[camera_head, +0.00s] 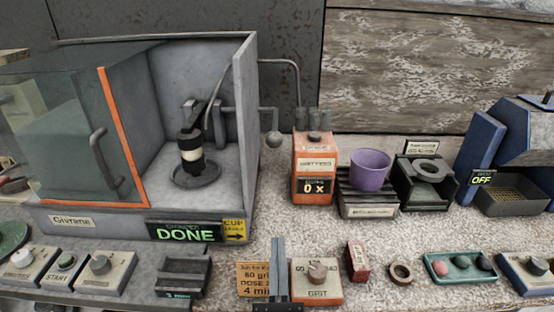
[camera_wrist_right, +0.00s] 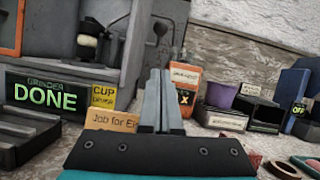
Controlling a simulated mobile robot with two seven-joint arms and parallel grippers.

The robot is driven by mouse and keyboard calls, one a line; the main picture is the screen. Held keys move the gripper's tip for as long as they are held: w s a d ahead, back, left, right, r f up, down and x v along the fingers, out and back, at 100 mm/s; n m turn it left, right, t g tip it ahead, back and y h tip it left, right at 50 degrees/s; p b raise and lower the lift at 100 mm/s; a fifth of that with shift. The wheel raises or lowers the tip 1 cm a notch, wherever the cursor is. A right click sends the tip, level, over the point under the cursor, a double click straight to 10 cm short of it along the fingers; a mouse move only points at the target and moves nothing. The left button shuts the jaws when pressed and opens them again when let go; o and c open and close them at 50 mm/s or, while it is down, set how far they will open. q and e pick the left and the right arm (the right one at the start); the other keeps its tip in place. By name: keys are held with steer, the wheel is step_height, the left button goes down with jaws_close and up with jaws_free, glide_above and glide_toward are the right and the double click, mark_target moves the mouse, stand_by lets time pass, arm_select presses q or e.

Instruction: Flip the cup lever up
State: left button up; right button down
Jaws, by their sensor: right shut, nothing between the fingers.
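The cup lever (camera_head: 272,139) is a grey rod with a ball knob, at the right outer side of the grey cabinet (camera_head: 245,110). Its ball hangs low beside the wall. A yellow cup lever label (camera_head: 234,230) with a right-pointing arrow is on the cabinet's front; it also shows in the wrist view (camera_wrist_right: 103,97). My right gripper (camera_head: 278,240) is shut and empty, in front of the cabinet's right corner, well short of the lever. Its two closed fingers also show in the wrist view (camera_wrist_right: 159,72). My left gripper is not in view.
A grinder display (camera_head: 186,231) reads DONE. An orange box (camera_head: 314,165) reading 0 X stands right of the lever, beside a purple cup (camera_head: 370,170) on a dark stand. A dial block (camera_head: 317,282) and small red block (camera_head: 357,262) lie near the gripper.

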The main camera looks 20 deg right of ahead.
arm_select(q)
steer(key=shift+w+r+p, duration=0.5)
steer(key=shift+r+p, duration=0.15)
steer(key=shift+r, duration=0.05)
arm_select(e)
steer(key=x, duration=1.9)
steer(key=shift+w, duration=0.35)
steer(key=shift+d, duration=0.1)
